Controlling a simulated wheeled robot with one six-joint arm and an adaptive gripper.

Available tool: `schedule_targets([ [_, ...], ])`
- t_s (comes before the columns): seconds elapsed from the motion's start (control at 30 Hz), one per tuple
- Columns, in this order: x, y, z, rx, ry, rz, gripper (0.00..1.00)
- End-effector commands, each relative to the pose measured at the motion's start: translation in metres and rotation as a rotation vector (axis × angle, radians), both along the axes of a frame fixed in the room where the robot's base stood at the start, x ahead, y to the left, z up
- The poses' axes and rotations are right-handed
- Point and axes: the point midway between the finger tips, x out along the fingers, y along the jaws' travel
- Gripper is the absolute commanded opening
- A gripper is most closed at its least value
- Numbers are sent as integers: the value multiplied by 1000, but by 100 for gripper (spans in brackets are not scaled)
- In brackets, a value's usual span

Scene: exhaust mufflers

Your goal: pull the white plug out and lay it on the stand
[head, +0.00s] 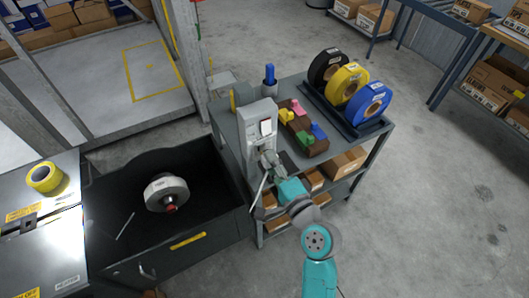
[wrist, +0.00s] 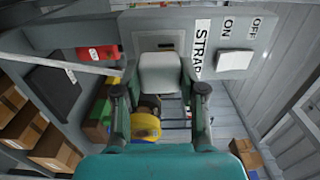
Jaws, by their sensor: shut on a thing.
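The white plug (wrist: 160,75) is between the two fingers of my gripper (wrist: 160,88) in the wrist view, at the face of a grey box (wrist: 140,22). My gripper is shut on it. I cannot tell whether the plug is still seated in the box. In the head view my gripper (head: 268,161) is at the lower front of the grey box (head: 257,113) and hides the plug. The box stands on the front edge of the grey shelved stand (head: 342,135).
A white switch (wrist: 235,62) marked ON and OFF is right of the plug. The stand holds a brown tray of coloured blocks (head: 303,130) and a rack of black, yellow and blue rolls (head: 352,87). A dark bin (head: 112,200) with a white-rimmed wheel (head: 166,192) is at left.

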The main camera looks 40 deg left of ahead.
Motion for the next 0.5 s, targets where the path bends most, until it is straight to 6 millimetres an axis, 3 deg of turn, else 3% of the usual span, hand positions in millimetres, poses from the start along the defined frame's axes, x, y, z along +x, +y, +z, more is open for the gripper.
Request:
schedule_targets([
  [0.5,-7,-17,0,0,0,0,0],
])
